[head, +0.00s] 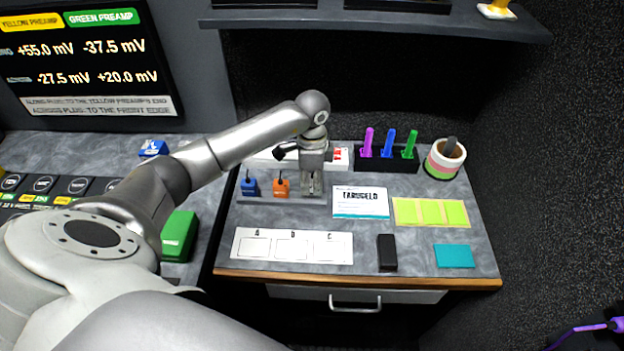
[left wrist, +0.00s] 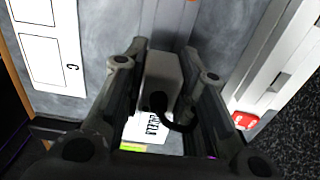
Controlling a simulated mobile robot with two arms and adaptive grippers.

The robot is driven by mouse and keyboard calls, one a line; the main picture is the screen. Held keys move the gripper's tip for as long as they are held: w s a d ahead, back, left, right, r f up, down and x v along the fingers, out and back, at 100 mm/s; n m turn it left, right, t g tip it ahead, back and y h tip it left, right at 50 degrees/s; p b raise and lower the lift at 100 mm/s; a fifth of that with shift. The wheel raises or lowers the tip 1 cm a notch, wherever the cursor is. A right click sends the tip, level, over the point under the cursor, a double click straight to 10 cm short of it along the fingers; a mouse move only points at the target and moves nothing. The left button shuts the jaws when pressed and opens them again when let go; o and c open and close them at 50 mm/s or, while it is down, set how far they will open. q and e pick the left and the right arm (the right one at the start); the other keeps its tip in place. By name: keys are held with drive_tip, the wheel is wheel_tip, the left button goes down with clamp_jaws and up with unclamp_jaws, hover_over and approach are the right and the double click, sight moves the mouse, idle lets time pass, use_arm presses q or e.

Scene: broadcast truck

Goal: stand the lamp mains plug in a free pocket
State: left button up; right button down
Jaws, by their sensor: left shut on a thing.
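My left gripper (head: 313,192) is shut on a grey plug (left wrist: 163,75), seen between its fingers in the left wrist view, with a short black cable curling from it. In the head view the fingers largely hide this plug. I take it to be the lamp mains plug; no label shows on it. The gripper is at the right end of a grey rack (head: 262,200), pointing down. A blue plug (head: 250,187) and an orange plug (head: 281,187) stand upright in the rack to its left. Whether the held plug touches the rack cannot be told. My right gripper is not in view.
A black holder (head: 387,166) with coloured pens and a striped cup (head: 445,158) stand at the back right. In front lie an A-B-C card (head: 292,247), a white card (head: 361,202) and a black block (head: 387,252).

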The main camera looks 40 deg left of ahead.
sight(312, 177)
use_arm(q)
drive_tip(key=shift+f+b, duration=0.9)
drive_tip(key=shift+f, duration=0.5)
drive_tip(key=o, duration=1.1)
drive_tip(key=shift+r, duration=0.25)
wheel_tip(312, 177, up, 12)
drive_tip(key=shift+f, duration=0.2)
